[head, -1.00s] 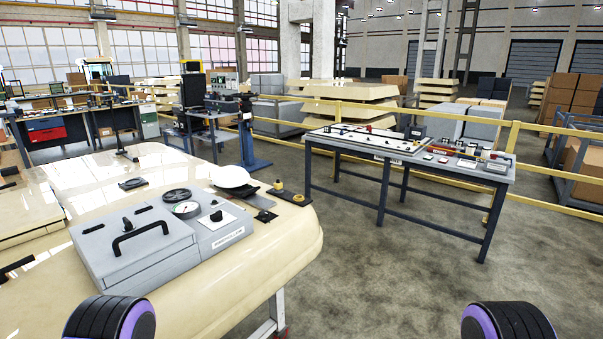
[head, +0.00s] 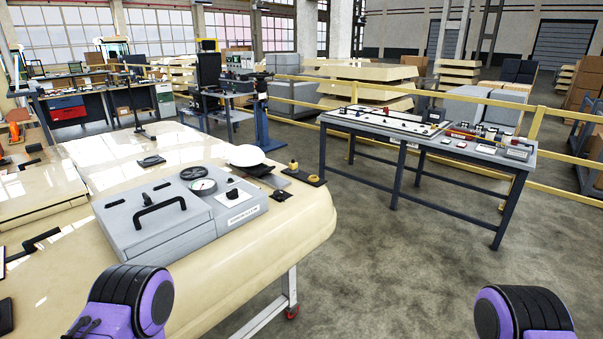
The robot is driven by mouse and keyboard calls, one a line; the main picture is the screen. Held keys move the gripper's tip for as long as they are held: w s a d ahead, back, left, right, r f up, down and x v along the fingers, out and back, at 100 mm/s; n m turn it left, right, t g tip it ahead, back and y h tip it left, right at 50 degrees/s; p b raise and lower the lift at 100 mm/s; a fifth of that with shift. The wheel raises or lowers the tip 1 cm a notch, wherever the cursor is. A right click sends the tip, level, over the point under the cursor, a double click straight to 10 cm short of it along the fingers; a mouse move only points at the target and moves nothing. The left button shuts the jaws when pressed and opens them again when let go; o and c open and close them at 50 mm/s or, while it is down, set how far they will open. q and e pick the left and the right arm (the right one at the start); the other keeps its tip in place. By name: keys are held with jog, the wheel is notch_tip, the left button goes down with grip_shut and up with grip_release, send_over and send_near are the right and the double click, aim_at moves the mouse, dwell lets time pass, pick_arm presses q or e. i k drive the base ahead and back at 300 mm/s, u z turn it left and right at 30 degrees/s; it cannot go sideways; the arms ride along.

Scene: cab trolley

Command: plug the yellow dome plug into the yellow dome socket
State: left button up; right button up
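Two small yellow parts sit on a dark narrow plate (head: 304,176) at the far right edge of the cream cab roof. One is an upright yellow knob (head: 293,165); the other is a lower yellow dome (head: 315,178) close beside it. They are too small to tell which is the yellow dome plug and which is the socket. Purple and black links of my two arms show at the bottom left and bottom right. Neither gripper's fingers can be seen, and both arms are well apart from the yellow parts.
The cream roof (head: 290,230) carries a grey box with a handle (head: 150,215), a gauge panel (head: 232,208) and a white dome (head: 245,155). A grey workbench (head: 400,170) with boards and small parts stands to the right. Open concrete floor lies between roof and bench.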

aim_at(293, 165)
jog(key=z, duration=0.55)
jog(key=k, duration=1.35)
jog(key=z, duration=0.9)
jog(key=i, duration=3.5)
jog(key=u, duration=0.55)
jog(key=i, duration=1.55)
jog(key=u, duration=2.1)
jog(key=i, duration=0.9)
jog(key=u, duration=0.7)
